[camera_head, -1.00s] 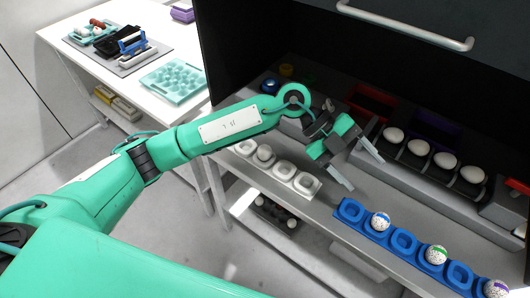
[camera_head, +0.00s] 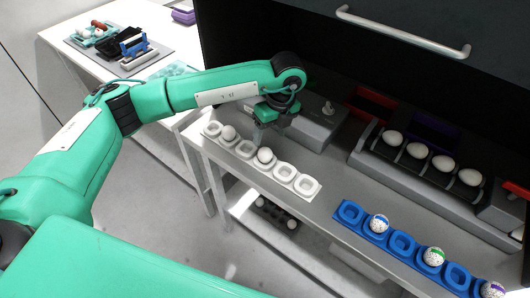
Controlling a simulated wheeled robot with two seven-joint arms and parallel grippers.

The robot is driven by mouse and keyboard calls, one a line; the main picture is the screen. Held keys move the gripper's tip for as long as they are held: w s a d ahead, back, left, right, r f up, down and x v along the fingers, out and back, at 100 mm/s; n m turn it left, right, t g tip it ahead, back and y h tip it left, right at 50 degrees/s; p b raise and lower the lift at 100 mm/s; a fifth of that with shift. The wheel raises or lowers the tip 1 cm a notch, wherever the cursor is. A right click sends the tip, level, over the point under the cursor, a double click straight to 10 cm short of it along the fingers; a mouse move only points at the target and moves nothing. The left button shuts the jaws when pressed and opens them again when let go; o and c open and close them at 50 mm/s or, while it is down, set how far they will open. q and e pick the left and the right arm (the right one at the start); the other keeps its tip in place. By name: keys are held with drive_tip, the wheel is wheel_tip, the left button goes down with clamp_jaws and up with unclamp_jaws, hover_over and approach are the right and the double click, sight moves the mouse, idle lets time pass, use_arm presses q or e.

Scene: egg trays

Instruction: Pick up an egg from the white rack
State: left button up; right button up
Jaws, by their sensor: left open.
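The white rack (camera_head: 285,170) lies slantwise on the grey shelf near its front edge. It holds one white egg (camera_head: 228,132) near its left end and another white egg (camera_head: 265,155) near its middle. Its other visible cups look empty. My left gripper (camera_head: 268,132) points down just behind and above the middle egg, its jaws open and apparently empty. The fingertips are small and partly blurred against the shelf, so I cannot tell their exact gap to the egg. My right gripper is not in view.
A blue rack (camera_head: 402,244) with several speckled eggs lies to the right. A dark tray (camera_head: 405,162) with white eggs stands behind it, near a red bin (camera_head: 372,104). A grey box (camera_head: 318,125) sits behind my gripper. A dark cabinet with a handle (camera_head: 400,30) hangs above.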

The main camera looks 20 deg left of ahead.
sight(267, 149)
use_arm(q)
drive_tip(key=shift+s+a+f, duration=0.1)
drive_tip(key=shift+f, duration=1)
drive_tip(key=f, duration=0.1)
drive_tip(key=f+p, duration=0.1)
drive_tip(key=f, duration=0.1)
drive_tip(key=s+f+p, duration=0.1)
drive_tip(key=shift+a+f, duration=0.15)
drive_tip(key=shift+a, duration=0.2)
drive_tip(key=shift+w+f, duration=0.1)
drive_tip(key=shift+f, duration=0.25)
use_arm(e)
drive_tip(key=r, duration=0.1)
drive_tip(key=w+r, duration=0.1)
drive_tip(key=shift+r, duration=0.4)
use_arm(q)
drive_tip(key=shift+c, duration=0.5)
drive_tip(key=c, duration=0.6)
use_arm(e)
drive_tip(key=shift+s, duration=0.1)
